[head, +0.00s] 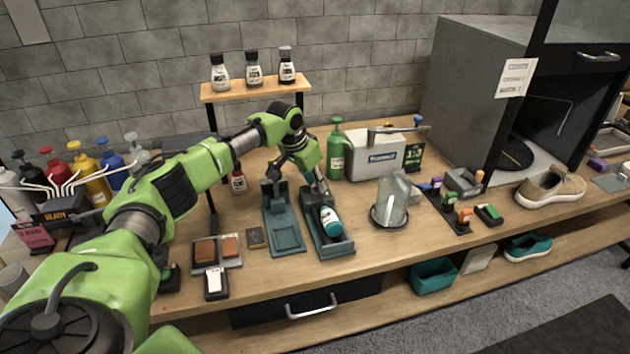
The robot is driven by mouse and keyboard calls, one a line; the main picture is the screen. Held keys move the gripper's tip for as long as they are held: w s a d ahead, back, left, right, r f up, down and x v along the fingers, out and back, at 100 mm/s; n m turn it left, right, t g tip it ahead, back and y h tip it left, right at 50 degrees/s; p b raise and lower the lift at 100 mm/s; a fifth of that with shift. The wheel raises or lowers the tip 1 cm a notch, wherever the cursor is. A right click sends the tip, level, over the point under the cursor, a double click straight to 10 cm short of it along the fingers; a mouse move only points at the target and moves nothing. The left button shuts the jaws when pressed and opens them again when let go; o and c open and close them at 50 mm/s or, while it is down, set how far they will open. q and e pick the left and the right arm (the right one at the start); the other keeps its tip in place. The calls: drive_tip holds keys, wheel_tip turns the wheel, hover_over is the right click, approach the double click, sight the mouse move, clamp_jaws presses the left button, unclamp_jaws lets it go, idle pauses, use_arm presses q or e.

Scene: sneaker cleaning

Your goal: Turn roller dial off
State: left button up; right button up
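A dark teal roller unit (339,247) stands on the wooden bench in the middle of the head view. A teal bottle with a white label (331,221) lies in it, its cap end toward the front. My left gripper (318,187) points down at the back end of this unit, close above or touching it. Its fingers are small and dark, so I cannot tell whether they are open or shut. The roller dial cannot be made out; the gripper may cover it. My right gripper is not in view.
A second teal stand (284,236) is close on the left. A glass jar (390,201) stands on the right, and a green pump bottle (337,150) behind. A wooden shelf (255,91) holds small bottles. A beige sneaker (550,187) sits far right.

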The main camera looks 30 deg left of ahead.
use_arm(q)
drive_tip(key=shift+c, duration=0.4)
clamp_jaws()
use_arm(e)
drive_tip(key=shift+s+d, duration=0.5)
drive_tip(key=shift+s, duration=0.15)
